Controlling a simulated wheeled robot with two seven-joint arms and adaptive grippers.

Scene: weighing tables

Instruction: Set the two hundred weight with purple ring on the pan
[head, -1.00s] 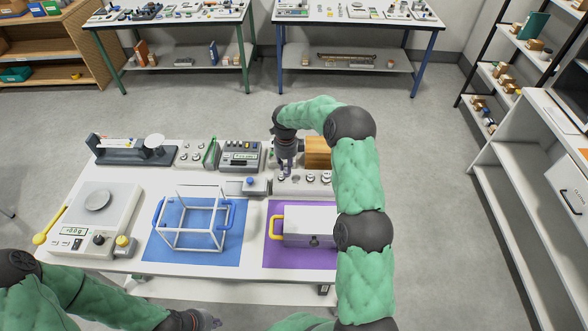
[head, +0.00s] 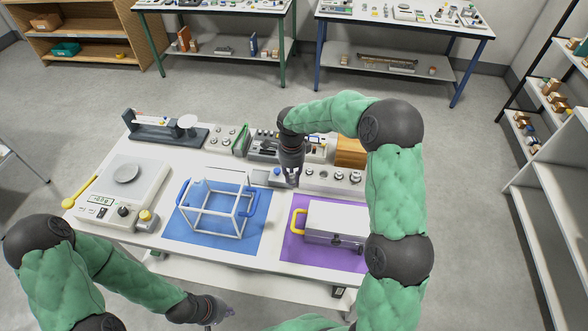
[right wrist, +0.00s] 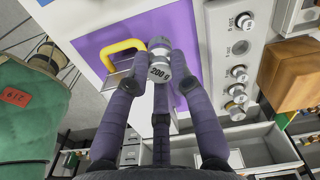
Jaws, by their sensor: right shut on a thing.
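My right gripper (head: 292,180) is shut on a silver weight (right wrist: 160,66) marked "200 g", seen between its fingers in the right wrist view. I cannot make out a purple ring on it. The round pan (head: 126,173) sits empty on the white scale (head: 136,190) at the table's left, well left of the right gripper. My left gripper (head: 223,311) is low at the front, off the table edge; its fingers are too small to judge.
The weight rack (head: 312,181) holds several silver weights and shows an empty hole in the right wrist view. A white wire frame (head: 215,214) on a blue mat (head: 180,229) stands between gripper and scale. A grey box (head: 333,220) with yellow handle sits on a purple mat (head: 292,250).

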